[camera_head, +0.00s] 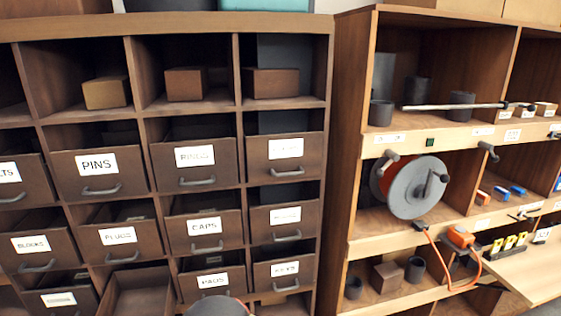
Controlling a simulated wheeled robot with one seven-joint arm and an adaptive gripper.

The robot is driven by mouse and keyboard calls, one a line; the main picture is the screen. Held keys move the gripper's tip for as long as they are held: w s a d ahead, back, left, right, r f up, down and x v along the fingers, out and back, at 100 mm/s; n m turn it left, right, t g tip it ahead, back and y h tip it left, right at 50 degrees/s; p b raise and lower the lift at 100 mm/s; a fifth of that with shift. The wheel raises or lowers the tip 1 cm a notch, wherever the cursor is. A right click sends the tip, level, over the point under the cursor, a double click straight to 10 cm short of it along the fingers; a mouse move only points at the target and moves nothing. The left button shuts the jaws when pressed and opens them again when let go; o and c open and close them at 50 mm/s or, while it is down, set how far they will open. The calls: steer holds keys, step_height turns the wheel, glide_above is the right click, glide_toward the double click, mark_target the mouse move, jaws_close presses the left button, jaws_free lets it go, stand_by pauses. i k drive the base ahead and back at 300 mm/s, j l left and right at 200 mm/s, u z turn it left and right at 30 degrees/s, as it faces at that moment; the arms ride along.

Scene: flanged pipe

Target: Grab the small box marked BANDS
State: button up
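I cannot read the word BANDS on anything in view. A cabinet of labelled drawers fills the left half. Readable labels include PINS (97,163), PLUGS (118,235), CAPS (205,226), PADS (212,281) and BLOCKS (31,244). Labels on the right-hand column of drawers, such as the top one (286,148), are too blurred to read. Small boxes with white labels (546,109) stand on the right shelf unit at the far right, their words too small to read.
Plain brown blocks (185,84) sit in the upper cubbies. A cable reel (412,187) stands on the right shelf unit, with a long rod (455,107) above it. A drawer (140,292) at the lower left is pulled out. A dark round object (218,306) shows at the bottom edge.

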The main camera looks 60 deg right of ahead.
mark_target(520, 112)
steer(key=k+z, duration=0.15)
steer(key=z, duration=1.05)
steer(key=k+l+z, duration=0.35)
steer(key=l+z, duration=0.15)
steer(key=l, duration=0.15)
steer(key=k+l+z, duration=0.1)
steer(key=l+z, duration=0.15)
steer(key=k+l+z, duration=0.1)
steer(key=l+z, duration=0.15)
steer(key=l, duration=0.25)
steer(key=l+z, duration=0.25)
steer(key=k+l, duration=0.1)
steer(key=l, duration=0.5)
steer(key=k+l, duration=0.1)
steer(key=l, duration=0.5)
steer(key=z, duration=0.05)
